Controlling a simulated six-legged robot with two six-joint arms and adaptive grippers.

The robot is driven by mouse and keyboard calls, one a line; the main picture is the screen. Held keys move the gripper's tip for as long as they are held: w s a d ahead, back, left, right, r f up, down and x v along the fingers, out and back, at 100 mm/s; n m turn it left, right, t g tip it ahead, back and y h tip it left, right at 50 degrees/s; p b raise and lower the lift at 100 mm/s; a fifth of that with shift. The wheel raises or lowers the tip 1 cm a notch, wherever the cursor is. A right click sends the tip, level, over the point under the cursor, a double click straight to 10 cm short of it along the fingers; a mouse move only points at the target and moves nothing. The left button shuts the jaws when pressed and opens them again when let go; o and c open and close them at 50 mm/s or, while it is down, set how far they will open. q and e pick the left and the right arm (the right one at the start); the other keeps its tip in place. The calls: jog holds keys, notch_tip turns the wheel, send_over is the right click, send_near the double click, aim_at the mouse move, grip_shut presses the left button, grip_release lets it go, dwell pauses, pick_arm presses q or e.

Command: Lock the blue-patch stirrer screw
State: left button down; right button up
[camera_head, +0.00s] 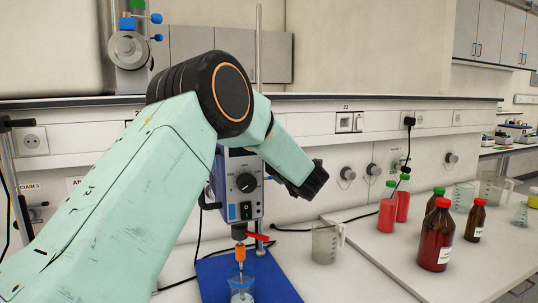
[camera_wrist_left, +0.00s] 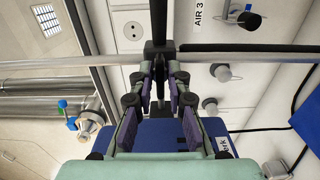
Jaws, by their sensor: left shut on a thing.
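The stirrer (camera_head: 247,183) is a grey and blue box with a black knob, on an upright rod (camera_head: 258,45). A blue patch (camera_head: 277,284) lies below it. My left arm covers part of the stirrer in the head view, and the fingers are not clearly visible there. In the left wrist view my left gripper (camera_wrist_left: 161,76) is shut on the black screw (camera_wrist_left: 159,48) beside the metal rod (camera_wrist_left: 240,58). The fingers hide part of the screw. The stirrer's blue body (camera_wrist_left: 155,136) shows behind the fingers. My right gripper is in neither view.
A beaker (camera_head: 242,294) stands on the blue patch under an orange shaft part (camera_head: 240,252). A clear jug (camera_head: 325,243) stands to the right. Red bottles (camera_head: 388,207) and brown bottles (camera_head: 436,236) stand on the white board (camera_head: 385,272). Another device (camera_head: 128,48) is at the upper left.

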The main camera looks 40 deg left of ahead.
pick_arm(q)
jog(key=shift+r, duration=0.15)
jog(key=c, duration=1.3)
grip_release()
jog(key=shift+w, duration=0.1)
jog(key=shift+c, duration=0.2)
jog(key=v, duration=1.2)
jog(key=shift+f, duration=0.2)
